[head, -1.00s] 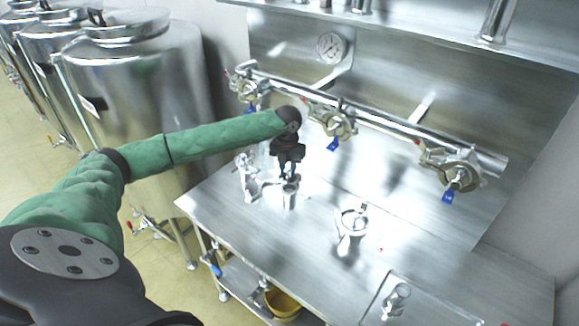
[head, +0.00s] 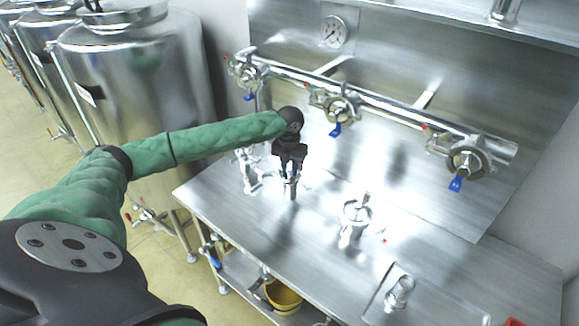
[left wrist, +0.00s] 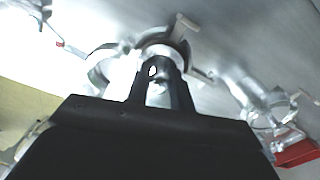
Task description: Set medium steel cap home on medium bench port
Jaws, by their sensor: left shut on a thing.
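My left gripper (head: 290,172) points down over the middle steel port (head: 292,189) on the bench, which I take to be the medium one. The gripper is shut on a small shiny steel piece, seemingly the medium steel cap; in the left wrist view (left wrist: 160,80) the dark fingers close around it. The fingers hide most of the cap and the port's top, so I cannot tell whether the cap touches the port or how it sits. A bright clamp ring (left wrist: 105,65) shows around the fingertips in the left wrist view. My right gripper is not in view.
A slim steel fitting (head: 249,172) stands close left of the port. A wider capped port (head: 354,222) stands to the right. A small steel piece (head: 401,290) lies in a tray at the front. A pipe (head: 390,107) with valves runs behind. The bench between is clear.

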